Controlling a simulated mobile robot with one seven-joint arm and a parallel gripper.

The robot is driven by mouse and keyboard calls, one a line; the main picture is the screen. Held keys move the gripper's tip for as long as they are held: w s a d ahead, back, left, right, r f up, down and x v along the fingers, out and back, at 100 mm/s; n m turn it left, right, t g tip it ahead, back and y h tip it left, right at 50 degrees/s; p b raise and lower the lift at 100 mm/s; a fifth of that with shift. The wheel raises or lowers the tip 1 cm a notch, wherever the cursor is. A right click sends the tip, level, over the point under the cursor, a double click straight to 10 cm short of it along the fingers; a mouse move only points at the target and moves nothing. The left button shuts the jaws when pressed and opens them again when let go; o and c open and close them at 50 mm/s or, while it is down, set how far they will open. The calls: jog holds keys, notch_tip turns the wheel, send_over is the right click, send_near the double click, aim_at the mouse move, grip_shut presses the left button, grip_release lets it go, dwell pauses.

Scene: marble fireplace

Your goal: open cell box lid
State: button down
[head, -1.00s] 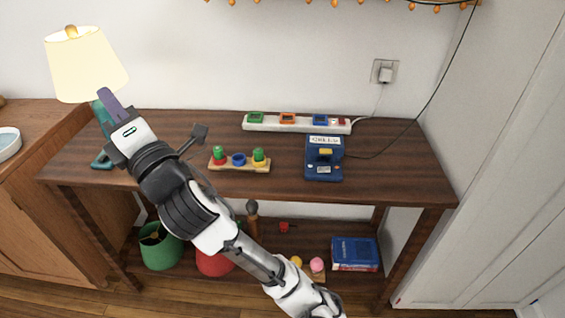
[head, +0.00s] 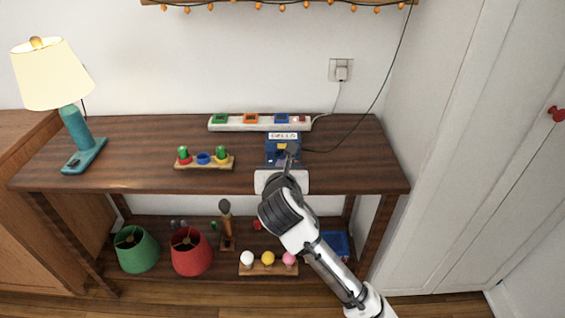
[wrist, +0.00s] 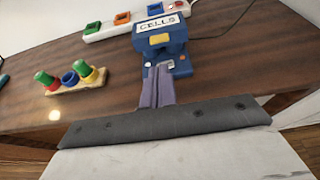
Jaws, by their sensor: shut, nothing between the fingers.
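The blue cell box (wrist: 166,45) stands on the dark wooden table, with a white "CELLS" label and a yellow latch or tab (wrist: 159,39) on its front. In the head view the box (head: 271,152) is partly hidden by my arm. Its lid looks closed. My gripper (wrist: 158,72) is shut and empty, its purple fingers together and pointing at the box's low front part. The fingertips look very near or at the front part; I cannot tell whether they touch. In the head view my gripper (head: 287,160) is in front of the box.
A white charging strip (head: 260,123) with coloured sockets lies behind the box. A wooden holder with coloured cells (head: 204,160) is to its left. A lamp (head: 75,125) stands at the far left. A cord runs right of the box. The table's right side is clear.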

aim_at(282, 150)
jog(key=p+x, duration=0.1)
jog(key=x, duration=0.7)
jog(key=shift+p, duration=0.35)
